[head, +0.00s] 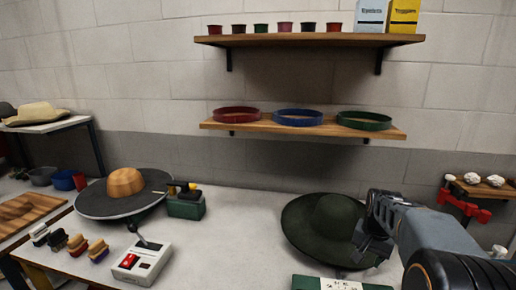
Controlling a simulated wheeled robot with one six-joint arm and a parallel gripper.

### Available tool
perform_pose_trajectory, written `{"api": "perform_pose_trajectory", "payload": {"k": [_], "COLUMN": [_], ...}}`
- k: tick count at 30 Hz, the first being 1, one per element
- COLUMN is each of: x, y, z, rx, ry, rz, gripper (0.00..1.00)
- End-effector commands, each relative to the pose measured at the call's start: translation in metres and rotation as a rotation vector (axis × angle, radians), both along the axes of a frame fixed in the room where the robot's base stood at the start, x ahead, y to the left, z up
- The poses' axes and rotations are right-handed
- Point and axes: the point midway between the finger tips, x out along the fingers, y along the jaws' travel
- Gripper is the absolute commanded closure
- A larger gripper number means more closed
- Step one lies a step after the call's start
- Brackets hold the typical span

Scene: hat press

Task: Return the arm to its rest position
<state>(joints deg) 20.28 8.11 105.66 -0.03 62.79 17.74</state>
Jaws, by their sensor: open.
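My gripper (370,226) is at the right, at the end of my grey arm, which comes in from the lower right corner. It is open, and I see nothing between its fingers. A dark green wide-brimmed hat (335,222) rests over the table just left of my gripper. The gripper overlaps the right part of the brim in the picture; I cannot tell whether they touch. The arm and gripper hide part of the hat's right side.
The table (235,235) is clear in the middle. A control box (142,263) with a lever stands front left, near a round grey press plate (100,199) with a wooden block. A green box (186,206) is beside it. Shelves (300,128) hang on the wall. Red hooks (465,207) are at the right.

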Motion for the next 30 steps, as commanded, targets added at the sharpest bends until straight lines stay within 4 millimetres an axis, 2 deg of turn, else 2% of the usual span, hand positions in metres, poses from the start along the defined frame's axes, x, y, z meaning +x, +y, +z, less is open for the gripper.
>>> {"api": "perform_pose_trajectory", "payload": {"k": [1, 6, 12, 17, 21, 30], "x": [-0.019, -0.078, -0.129, -0.145, -0.146, -0.145], "y": [0.022, 0.08, 0.12, 0.136, 0.144, 0.146], "z": [0.001, -0.003, -0.009, -0.002, 0.008, 0.008], "rx": [-0.012, -0.053, -0.081, -0.093, -0.104, -0.103], "ry": [-0.02, -0.091, -0.163, -0.216, -0.255, -0.256], "rz": [0.106, 0.41, 0.58, 0.633, 0.659, 0.667], "gripper": [0.58, 0.58, 0.58, 0.58, 0.58, 0.58]}}
